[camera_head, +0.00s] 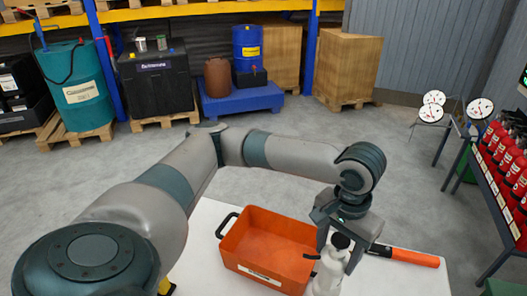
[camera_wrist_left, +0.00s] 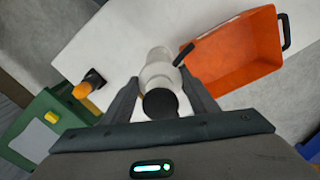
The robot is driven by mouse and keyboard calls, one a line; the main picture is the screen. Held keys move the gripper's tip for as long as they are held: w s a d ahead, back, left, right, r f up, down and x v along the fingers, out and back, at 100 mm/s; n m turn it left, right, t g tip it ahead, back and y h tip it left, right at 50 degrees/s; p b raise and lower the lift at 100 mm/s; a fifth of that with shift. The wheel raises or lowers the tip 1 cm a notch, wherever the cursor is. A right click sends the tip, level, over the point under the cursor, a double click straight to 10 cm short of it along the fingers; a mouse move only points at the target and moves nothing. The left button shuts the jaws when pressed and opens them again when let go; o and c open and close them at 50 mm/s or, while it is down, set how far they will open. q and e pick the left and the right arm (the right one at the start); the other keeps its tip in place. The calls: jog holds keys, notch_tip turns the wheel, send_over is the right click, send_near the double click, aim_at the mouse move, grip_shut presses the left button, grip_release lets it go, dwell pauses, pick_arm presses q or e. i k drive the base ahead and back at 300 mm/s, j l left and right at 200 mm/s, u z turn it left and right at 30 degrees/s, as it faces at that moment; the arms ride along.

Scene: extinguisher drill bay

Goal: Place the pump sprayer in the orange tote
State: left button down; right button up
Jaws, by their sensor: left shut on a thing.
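The pump sprayer (camera_head: 328,276) is a whitish bottle with a black cap, just right of the orange tote in the head view. It also shows in the left wrist view (camera_wrist_left: 158,72), between the fingers. My left gripper (camera_head: 338,254) points down and is shut on the sprayer's upper part. I cannot tell whether the sprayer's base touches the table. The orange tote (camera_head: 236,262) stands on the white table with black handles at its ends. In the left wrist view the tote (camera_wrist_left: 240,52) is to the right, and its inside looks empty. My right gripper is out of view.
An orange and black torch-like object (camera_head: 408,257) lies on the table (camera_head: 205,222) right of the gripper. A green case-like object (camera_wrist_left: 35,125) shows at the left wrist view's left. A rack of red extinguishers (camera_head: 508,165) stands at the far right.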

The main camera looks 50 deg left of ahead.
aim_at(289, 261)
jog(key=l+u, duration=0.15)
jog(key=u, duration=0.35)
jog(key=l+u, duration=0.25)
jog(key=u, duration=0.25)
jog(key=i, duration=0.05)
